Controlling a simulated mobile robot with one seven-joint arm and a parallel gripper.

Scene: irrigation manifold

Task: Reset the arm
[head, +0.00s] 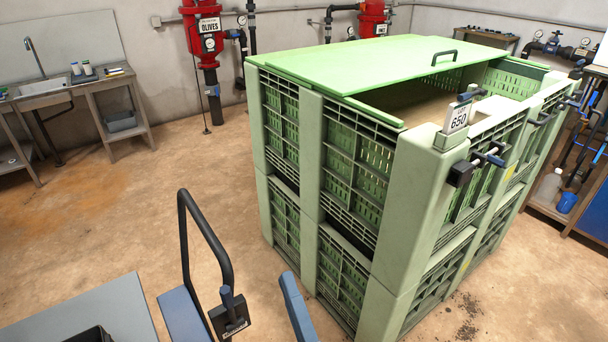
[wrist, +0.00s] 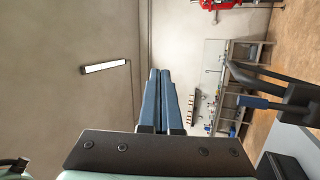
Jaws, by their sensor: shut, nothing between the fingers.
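My gripper (wrist: 160,76) shows in the wrist view, its two long blue fingers lying side by side and shut, with nothing between them. The fingers point out into open air toward the plain grey wall (wrist: 80,45), touching nothing. The wrist picture is turned on its side. In the head view I cannot clearly make out my gripper; a blue bar (head: 296,308) stands at the bottom edge, and I cannot tell what it belongs to.
A stack of green crates (head: 410,200) with a partly open green lid (head: 370,62) fills the centre right. A black bent bar (head: 205,235) rises at the lower front. A sink bench (head: 75,88) and red filter (head: 203,35) stand behind. Floor at left is clear.

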